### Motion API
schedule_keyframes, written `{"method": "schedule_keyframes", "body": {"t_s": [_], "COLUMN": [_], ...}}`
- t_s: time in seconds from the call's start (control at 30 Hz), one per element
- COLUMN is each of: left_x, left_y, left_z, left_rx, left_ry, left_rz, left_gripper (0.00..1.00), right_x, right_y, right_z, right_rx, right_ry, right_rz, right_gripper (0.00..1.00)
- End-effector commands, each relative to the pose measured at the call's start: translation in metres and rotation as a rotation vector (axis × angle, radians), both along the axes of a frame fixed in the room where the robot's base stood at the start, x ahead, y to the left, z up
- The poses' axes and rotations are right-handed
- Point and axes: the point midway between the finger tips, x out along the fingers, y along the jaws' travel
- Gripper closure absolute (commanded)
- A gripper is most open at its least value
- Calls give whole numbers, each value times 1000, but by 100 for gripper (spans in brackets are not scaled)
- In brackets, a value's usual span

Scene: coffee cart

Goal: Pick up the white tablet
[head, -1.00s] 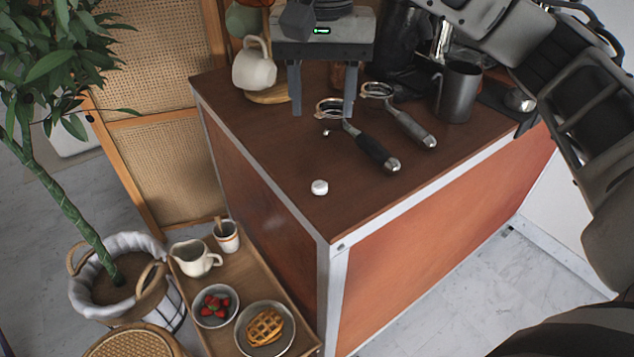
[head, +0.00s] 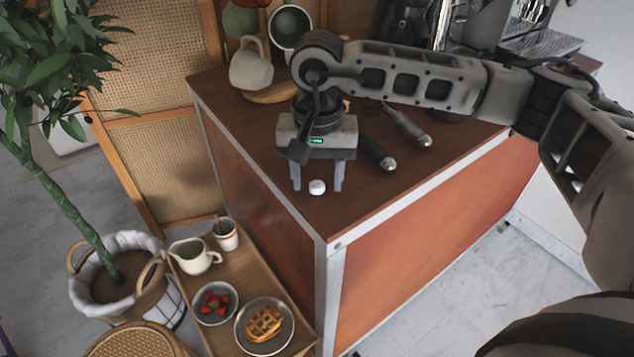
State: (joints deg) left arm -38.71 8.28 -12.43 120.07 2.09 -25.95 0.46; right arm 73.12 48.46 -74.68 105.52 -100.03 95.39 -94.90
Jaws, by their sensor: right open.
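The white tablet (head: 317,187) is a small round white piece on the brown cart top (head: 262,190), near its front corner. My right gripper (head: 317,188) points down over it. Its two grey fingers are apart, one to the left and one to the right of the tablet in the picture. I cannot tell how far above the top the fingertips are. The tablet looks free between them. My left gripper does not show.
Two portafilter handles (head: 408,124) (head: 378,155) lie just right of my gripper, their heads hidden by my arm. A lower tray (head: 281,291) holds a pitcher (head: 194,256), a cup, strawberries and a waffle.

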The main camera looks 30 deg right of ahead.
Motion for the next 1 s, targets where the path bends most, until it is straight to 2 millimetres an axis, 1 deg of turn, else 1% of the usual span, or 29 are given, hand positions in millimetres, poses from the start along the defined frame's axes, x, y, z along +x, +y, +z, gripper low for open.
{"method": "schedule_keyframes", "body": {"t_s": [0.23,0.27,0.3,0.37,0.4,0.8,0.87,1.0], "left_x": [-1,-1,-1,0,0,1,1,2], "left_y": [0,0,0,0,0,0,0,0], "left_z": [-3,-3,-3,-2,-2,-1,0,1], "left_rx": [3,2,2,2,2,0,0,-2], "left_ry": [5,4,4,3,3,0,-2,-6], "left_rz": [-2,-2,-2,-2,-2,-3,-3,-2], "left_gripper": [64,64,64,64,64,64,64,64], "right_x": [0,0,0,0,0,0,1,1], "right_y": [0,0,0,0,0,0,0,0], "right_z": [-2,-2,-2,-2,-2,0,2,14], "right_rx": [0,0,0,0,0,0,0,1], "right_ry": [-1,-1,-1,-1,-1,-1,-1,-5], "right_rz": [0,0,0,0,0,0,0,0], "right_gripper": [51,59,70,87,98,99,99,99]}}
